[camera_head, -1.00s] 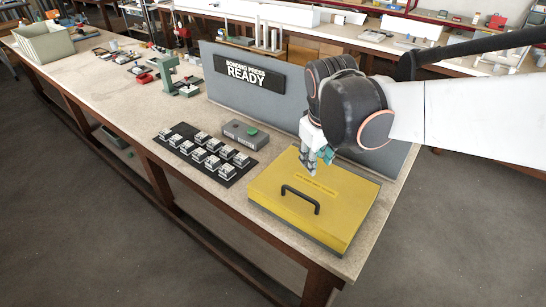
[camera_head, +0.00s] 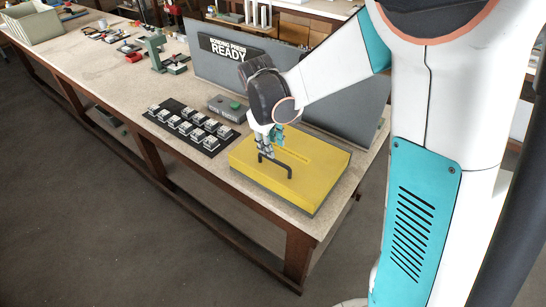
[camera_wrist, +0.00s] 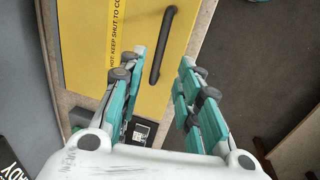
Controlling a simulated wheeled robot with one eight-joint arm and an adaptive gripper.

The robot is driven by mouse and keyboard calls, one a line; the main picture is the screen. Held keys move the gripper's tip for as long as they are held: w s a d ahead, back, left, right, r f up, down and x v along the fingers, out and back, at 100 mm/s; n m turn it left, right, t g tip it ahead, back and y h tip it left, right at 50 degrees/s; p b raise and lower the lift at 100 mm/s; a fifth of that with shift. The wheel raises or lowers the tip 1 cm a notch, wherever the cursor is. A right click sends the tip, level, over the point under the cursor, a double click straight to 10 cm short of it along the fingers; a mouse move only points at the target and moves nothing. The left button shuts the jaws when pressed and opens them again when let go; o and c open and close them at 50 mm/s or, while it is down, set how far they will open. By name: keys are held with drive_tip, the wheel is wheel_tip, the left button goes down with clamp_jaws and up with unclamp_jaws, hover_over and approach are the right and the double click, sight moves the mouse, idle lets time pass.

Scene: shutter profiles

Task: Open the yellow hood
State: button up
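The yellow hood (camera_head: 310,183) lies flat and closed on the workbench, with a yellow label strip across its top. Its black bar handle (camera_head: 283,163) stands along the edge facing the aisle. My gripper (camera_head: 268,154) is above the hood, by the left end of the handle. In the wrist view the gripper (camera_wrist: 157,88) has its two teal fingers apart, with the handle (camera_wrist: 162,45) ahead and between them. The hood (camera_wrist: 120,60) fills the upper middle there. The fingers look empty. Whether a fingertip touches the handle cannot be told.
A black tray (camera_head: 187,142) of several small parts and a grey button box (camera_head: 228,107) with a green button lie left of the hood. A grey upright panel (camera_head: 335,100) reading "BONDING PRESS READY" stands behind. The aisle floor (camera_head: 130,240) in front is free.

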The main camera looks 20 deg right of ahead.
sight(275, 160)
drive_tip(key=f, duration=0.2)
drive_tip(key=f+b, duration=0.1)
drive_tip(key=f, duration=0.1)
drive_tip(key=w+d+f, duration=0.1)
drive_tip(key=f, duration=0.2)
drive_tip(key=shift+c, duration=0.2)
clamp_jaws()
